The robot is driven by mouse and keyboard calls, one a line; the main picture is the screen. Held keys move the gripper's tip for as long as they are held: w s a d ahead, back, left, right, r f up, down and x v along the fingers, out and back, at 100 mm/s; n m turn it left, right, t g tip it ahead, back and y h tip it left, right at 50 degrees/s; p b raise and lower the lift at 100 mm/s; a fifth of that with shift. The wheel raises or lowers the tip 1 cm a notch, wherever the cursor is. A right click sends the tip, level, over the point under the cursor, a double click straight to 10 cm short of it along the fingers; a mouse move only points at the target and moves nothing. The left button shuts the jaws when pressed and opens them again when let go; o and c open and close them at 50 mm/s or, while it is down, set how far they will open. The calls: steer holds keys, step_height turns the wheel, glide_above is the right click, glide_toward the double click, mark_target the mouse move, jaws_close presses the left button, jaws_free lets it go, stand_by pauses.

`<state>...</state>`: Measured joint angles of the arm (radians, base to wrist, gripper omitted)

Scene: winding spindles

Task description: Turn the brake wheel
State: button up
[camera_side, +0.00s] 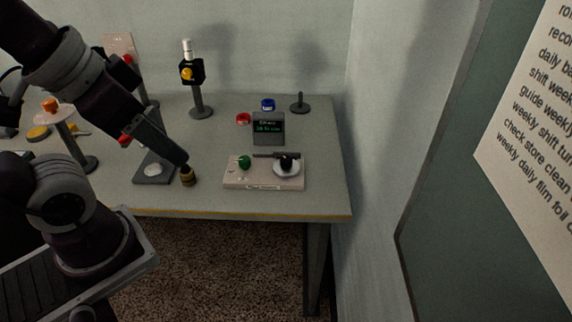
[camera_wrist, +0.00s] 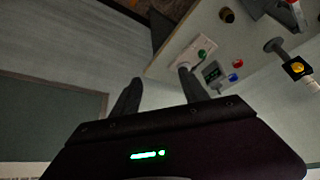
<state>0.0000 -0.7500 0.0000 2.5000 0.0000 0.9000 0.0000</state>
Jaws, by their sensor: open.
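Which part is the brake wheel I cannot tell for certain. One candidate is the yellow round knob (camera_side: 187,74) on the black head of an upright stand at the back of the table; it also shows at the right of the wrist view (camera_wrist: 297,67). Another is the pale disc with a black knob (camera_side: 286,167) on the flat panel (camera_side: 236,184) at the front right. My gripper (camera_wrist: 157,92) is open, with nothing between its fingers. In the side view my arm reaches over the table, left of the panel. The gripper touches neither candidate, as far as I can see.
A green knob (camera_side: 244,162) is on the panel, with a small display (camera_side: 268,128) behind it. A brass and black piece (camera_side: 188,177) stands near the front edge. Red (camera_side: 243,119) and blue (camera_side: 268,104) rings lie behind. The table's right end is clear.

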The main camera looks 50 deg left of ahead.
steer(key=n+g, duration=0.5)
steer(key=n, duration=0.8)
glide_above(286, 159)
step_height(286, 159, down, 16)
steer(key=f, duration=0.1)
steer(key=shift+n+g, duration=0.3)
steer(key=shift+n, duration=0.4)
step_height(286, 159, down, 9)
steer(key=shift+w+r, duration=0.1)
steer(key=shift+f, duration=0.5)
jaws_close()
